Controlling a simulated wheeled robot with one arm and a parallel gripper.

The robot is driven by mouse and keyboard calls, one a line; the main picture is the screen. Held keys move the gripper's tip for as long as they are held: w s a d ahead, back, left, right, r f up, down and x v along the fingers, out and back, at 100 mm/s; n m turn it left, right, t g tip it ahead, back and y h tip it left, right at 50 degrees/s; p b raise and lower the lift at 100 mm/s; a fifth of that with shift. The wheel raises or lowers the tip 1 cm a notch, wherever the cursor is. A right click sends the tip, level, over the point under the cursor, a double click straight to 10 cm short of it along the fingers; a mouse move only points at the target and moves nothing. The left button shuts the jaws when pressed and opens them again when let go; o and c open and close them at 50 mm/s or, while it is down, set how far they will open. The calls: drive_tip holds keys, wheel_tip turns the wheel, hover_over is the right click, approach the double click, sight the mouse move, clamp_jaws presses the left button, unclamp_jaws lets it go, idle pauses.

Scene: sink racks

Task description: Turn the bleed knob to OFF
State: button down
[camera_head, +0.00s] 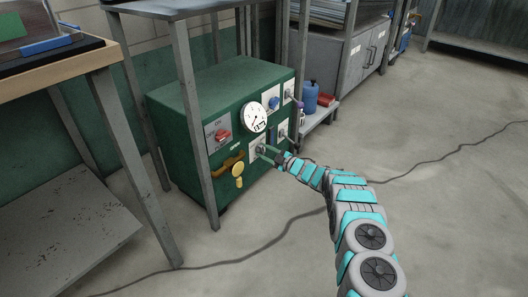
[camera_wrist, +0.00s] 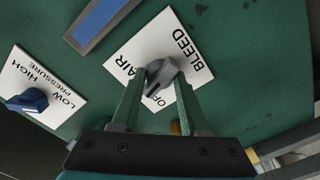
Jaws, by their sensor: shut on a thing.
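The bleed knob (camera_wrist: 163,73) is a small grey knob on a white plate (camera_wrist: 188,32) lettered BLEED, AIR and OFF. The plate is on the front of a green cabinet (camera_head: 208,87). In the wrist view my gripper (camera_wrist: 160,80) has one finger on each side of the knob and is shut on it. The knob and the fingers partly cover the OFF lettering. I cannot tell which label the knob points to. In the head view my gripper (camera_head: 272,153) reaches the cabinet's lower front, where the knob is too small to read.
A blue knob on a HIGH/LOW PRESSURE plate (camera_wrist: 39,84) is nearby. A cable (camera_head: 290,226) crosses the open floor.

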drive_tip(key=n, duration=0.6)
drive_tip(key=shift+f, duration=0.1)
drive_tip(key=shift+n, duration=0.3)
idle(0.3)
drive_tip(key=shift+c, duration=2.1)
unclamp_jaws()
drive_tip(key=shift+s+d, duration=0.3)
drive_tip(key=shift+d, duration=0.2)
drive_tip(key=v, duration=0.6)
drive_tip(key=shift+s+d+p, duration=0.15)
drive_tip(key=shift+s+p, duration=0.15)
